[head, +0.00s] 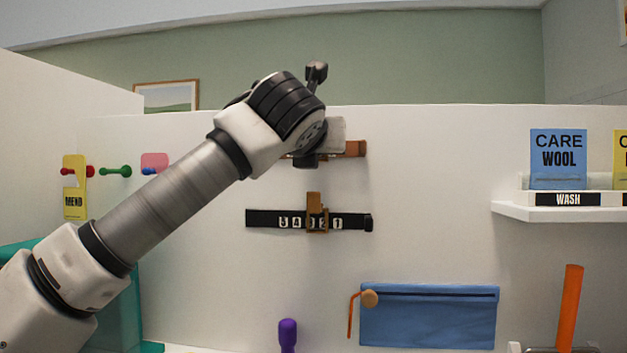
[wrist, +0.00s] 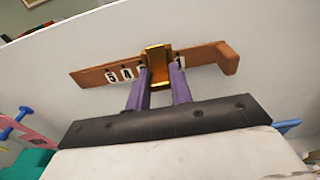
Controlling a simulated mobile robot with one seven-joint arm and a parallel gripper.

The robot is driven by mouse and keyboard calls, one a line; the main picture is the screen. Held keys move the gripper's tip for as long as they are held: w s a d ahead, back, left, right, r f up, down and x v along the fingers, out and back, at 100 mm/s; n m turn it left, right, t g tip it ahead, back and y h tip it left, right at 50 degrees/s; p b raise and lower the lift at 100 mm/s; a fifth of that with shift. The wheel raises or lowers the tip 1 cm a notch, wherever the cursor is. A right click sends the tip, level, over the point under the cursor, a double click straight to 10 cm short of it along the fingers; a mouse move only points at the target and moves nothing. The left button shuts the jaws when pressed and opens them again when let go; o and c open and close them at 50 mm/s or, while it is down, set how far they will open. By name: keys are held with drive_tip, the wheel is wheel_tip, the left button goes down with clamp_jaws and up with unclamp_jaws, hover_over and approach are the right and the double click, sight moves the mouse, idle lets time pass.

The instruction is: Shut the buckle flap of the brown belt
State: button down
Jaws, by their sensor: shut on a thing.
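The brown belt (head: 356,148) is fixed to the white panel in the upper middle of the head view, mostly hidden behind my arm. In the wrist view the brown belt (wrist: 207,54) runs across, with white number tiles on its left part and a thick block at its right end. Its brass-coloured buckle flap (wrist: 155,54) is at the middle. My gripper (wrist: 161,76) has its two purple fingers on either side of the flap, shut on it. The flap reaches out from the belt between the fingers; its exact angle is unclear. My fingers are hidden in the head view.
A black belt (head: 262,218) with a brown buckle hangs just below. A blue pouch (head: 428,325) with a wooden knob is lower right, beside an orange stick (head: 570,300). A white shelf (head: 555,213) holds cards at right. Coloured pegs (head: 115,171) are at left.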

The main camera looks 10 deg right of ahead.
drive_tip(key=shift+w+d+f+t+h+b, duration=0.2)
drive_tip(key=shift+f+t+h+b, duration=0.5)
drive_tip(key=shift+b, duration=1.65)
drive_tip(key=shift+r+t+b, duration=0.1)
drive_tip(key=shift+t+b, duration=0.2)
drive_tip(key=shift+w+r+b, duration=0.15)
drive_tip(key=shift+r+b, duration=0.05)
drive_tip(key=shift+b, duration=0.3)
drive_tip(key=c, duration=1.2)
unclamp_jaws()
drive_tip(key=shift+c, duration=0.2)
drive_tip(key=shift+a, duration=0.1)
drive_tip(key=b+v, duration=0.1)
drive_tip(key=v, duration=1.3)
drive_tip(key=shift+d+f+b, duration=0.2)
drive_tip(key=shift+d+b, duration=0.1)
